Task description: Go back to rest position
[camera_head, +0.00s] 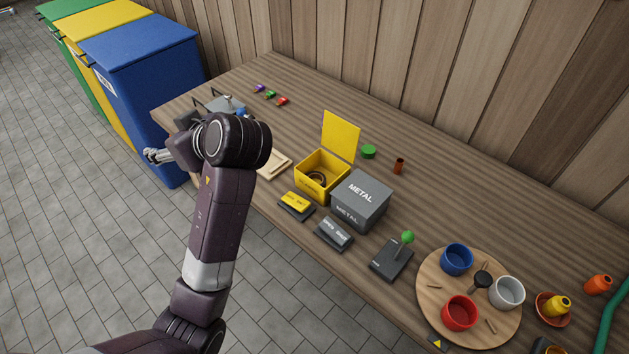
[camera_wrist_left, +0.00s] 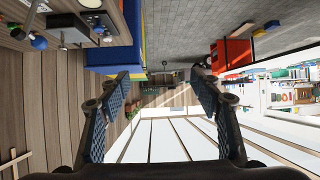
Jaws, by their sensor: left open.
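My left arm reaches up from the bottom of the head view. Its gripper (camera_head: 155,155) is near the bench's left end, beside the blue bin, partly hidden behind my wrist. In the left wrist view the two blue-padded fingers of my left gripper (camera_wrist_left: 160,82) stand wide apart with nothing between them. My right gripper is in neither view.
The wooden workbench (camera_head: 440,190) holds an open yellow box (camera_head: 312,188), a grey metal box (camera_head: 361,197), a green-knobbed joystick (camera_head: 392,257) and a round board (camera_head: 433,301) with cups. Blue (camera_head: 150,90), yellow and green bins stand left. Tiled floor (camera_head: 70,240) is clear.

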